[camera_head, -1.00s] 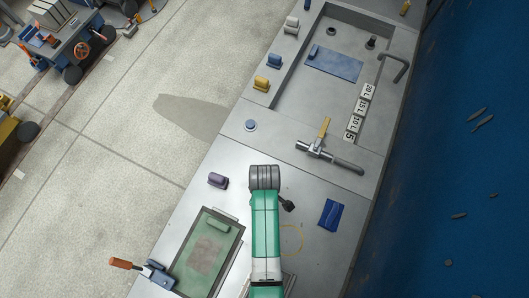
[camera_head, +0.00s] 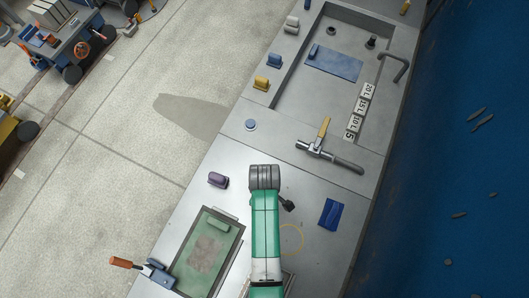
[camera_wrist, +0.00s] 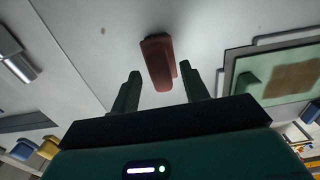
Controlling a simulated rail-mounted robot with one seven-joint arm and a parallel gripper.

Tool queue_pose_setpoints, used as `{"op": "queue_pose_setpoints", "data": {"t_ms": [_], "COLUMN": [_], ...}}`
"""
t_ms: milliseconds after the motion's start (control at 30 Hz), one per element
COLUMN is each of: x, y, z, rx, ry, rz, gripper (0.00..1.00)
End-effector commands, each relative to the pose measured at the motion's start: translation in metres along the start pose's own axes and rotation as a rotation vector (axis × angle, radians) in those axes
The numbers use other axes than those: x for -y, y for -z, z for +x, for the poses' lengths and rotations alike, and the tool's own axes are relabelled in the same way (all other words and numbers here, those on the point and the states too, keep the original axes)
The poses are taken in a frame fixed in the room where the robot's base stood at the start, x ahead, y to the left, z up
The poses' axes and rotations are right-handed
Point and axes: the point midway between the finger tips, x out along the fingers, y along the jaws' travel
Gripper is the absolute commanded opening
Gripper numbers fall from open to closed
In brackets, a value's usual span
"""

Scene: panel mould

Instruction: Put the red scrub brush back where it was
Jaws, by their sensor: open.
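The red scrub brush (camera_wrist: 158,60) shows in the wrist view as a dull red block on the grey metal surface, just ahead of my gripper. My gripper (camera_wrist: 160,72) is open, with one green finger on each side of the brush's near end in the picture. I cannot tell whether the fingertips reach down to the brush's height. In the head view, my arm hides the brush and my gripper. A thin yellow outline (camera_head: 291,239) shows on the surface right of my arm.
A purple block-shaped item (camera_head: 218,180) stands left of my arm. A green-floored tray (camera_head: 183,277) lies lower left, with an orange-handled clamp (camera_head: 121,263) beside it. A blue cloth (camera_head: 331,213) lies right.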

Motion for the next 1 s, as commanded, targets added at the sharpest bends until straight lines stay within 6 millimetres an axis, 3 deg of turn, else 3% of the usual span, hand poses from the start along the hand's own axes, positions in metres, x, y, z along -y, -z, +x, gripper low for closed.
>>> {"op": "queue_pose_setpoints", "data": {"t_ms": [100,300,500,867,933,1000], "x": [-0.001,-0.001,0.0,-0.001,-0.012,-0.042], "y": [0.001,0.0,0.0,0.0,0.005,0.019], "z": [-0.034,-0.08,-0.102,-0.105,-0.116,-0.15], "rx": [-0.003,-0.002,0.0,-0.001,-0.024,-0.092], "ry": [-0.005,-0.004,-0.001,-0.003,-0.05,-0.178], "rz": [0.0,0.0,0.0,0.001,0.025,0.092], "gripper": [0.45,0.45,0.45,0.45,0.45,0.45]}}
